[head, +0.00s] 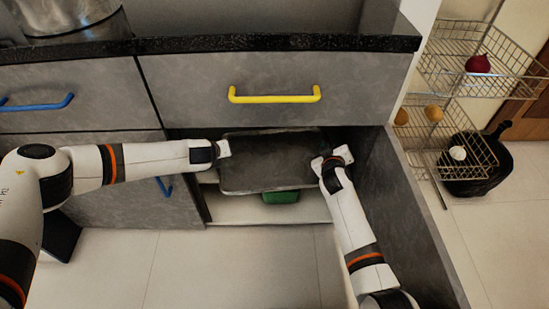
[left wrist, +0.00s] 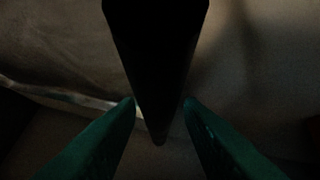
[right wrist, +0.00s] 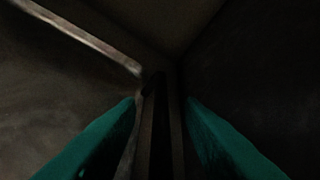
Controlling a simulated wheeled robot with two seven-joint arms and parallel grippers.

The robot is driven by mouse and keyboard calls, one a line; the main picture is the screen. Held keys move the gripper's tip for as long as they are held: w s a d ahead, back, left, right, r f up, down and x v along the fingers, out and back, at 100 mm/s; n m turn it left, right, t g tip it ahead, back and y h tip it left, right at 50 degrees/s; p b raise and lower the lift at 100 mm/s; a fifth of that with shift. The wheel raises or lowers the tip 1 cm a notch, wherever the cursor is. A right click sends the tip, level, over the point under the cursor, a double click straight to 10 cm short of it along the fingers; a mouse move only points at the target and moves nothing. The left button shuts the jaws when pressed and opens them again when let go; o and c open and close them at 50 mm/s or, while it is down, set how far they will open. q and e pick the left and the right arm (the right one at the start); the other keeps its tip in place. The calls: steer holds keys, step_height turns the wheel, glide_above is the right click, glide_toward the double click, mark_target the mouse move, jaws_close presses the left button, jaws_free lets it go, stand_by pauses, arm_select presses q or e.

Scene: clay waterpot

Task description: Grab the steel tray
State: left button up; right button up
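The steel tray (head: 268,165), dark grey and rectangular with a thin lighter rim, is in the open cabinet space under the yellow-handled drawer. My left gripper (head: 224,148) is at the tray's left edge, and my right gripper (head: 330,160) is at its right edge. In the left wrist view the green fingers (left wrist: 160,103) are apart, with a dark tapered shape between them. In the right wrist view the fingers (right wrist: 161,102) are also apart, with a narrow strip between them. I cannot tell whether either gripper touches the tray.
A green object (head: 281,197) is below the tray on the pale cabinet floor (head: 240,212). The drawer with the yellow handle (head: 274,96) is just above. A grey panel (head: 405,210) stands close right of my right arm. A wire rack (head: 460,130) is further right.

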arm_select(q)
jaws_close()
arm_select(e)
jaws_close()
arm_select(q)
steer(key=shift+r, duration=0.15)
arm_select(e)
steer(key=shift+r, duration=0.1)
